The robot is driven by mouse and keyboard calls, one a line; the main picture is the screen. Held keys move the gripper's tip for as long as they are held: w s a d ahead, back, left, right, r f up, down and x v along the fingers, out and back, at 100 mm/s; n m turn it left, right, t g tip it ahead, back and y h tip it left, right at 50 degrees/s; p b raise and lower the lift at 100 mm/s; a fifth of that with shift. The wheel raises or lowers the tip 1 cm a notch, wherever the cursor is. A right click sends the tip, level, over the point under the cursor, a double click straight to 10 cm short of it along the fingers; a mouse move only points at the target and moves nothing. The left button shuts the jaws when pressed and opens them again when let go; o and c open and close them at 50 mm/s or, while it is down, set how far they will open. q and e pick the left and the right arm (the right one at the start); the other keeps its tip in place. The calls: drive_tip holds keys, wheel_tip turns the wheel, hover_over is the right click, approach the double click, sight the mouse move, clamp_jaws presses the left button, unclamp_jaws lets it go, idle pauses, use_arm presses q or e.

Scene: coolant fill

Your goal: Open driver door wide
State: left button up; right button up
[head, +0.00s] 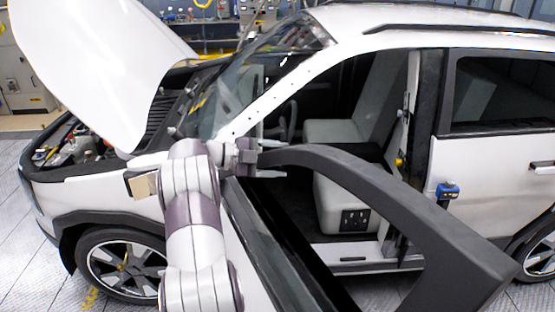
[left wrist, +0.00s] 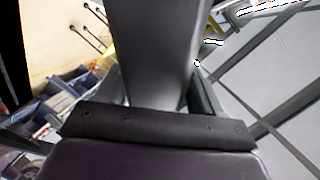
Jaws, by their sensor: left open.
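The white car's driver door (head: 425,215) stands open, swung out from the body toward me. Its dark window frame arches across the foreground, and the seat and sill show behind it. My left gripper (head: 271,158) is open at the upper front end of the frame, with one finger on each side of it. In the left wrist view the dark frame (left wrist: 160,45) runs between the open fingers (left wrist: 155,92) and reaches close to the palm. I cannot tell whether the fingers touch it. My left arm hides part of the door's front edge. My right gripper is not in view.
The hood (head: 95,65) is raised at the left, over the open engine bay (head: 75,140). The front wheel (head: 122,265) is left of my arm. The closed rear door (head: 500,180) is at the right, with a blue-topped item (head: 447,190) at its front edge. Tiled floor (head: 25,235) is free at the left.

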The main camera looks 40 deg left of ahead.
sight(261, 160)
use_arm(q)
drive_tip(key=b+v, duration=0.2)
drive_tip(key=v, duration=0.1)
drive_tip(key=shift+s+a+f, duration=0.25)
drive_tip(key=shift+a+f, duration=0.05)
drive_tip(key=shift+a, duration=0.05)
drive_tip(key=r+b+v, duration=0.1)
drive_tip(key=b+v, duration=0.1)
drive_tip(key=v, duration=0.6)
drive_tip(key=shift+s, duration=0.35)
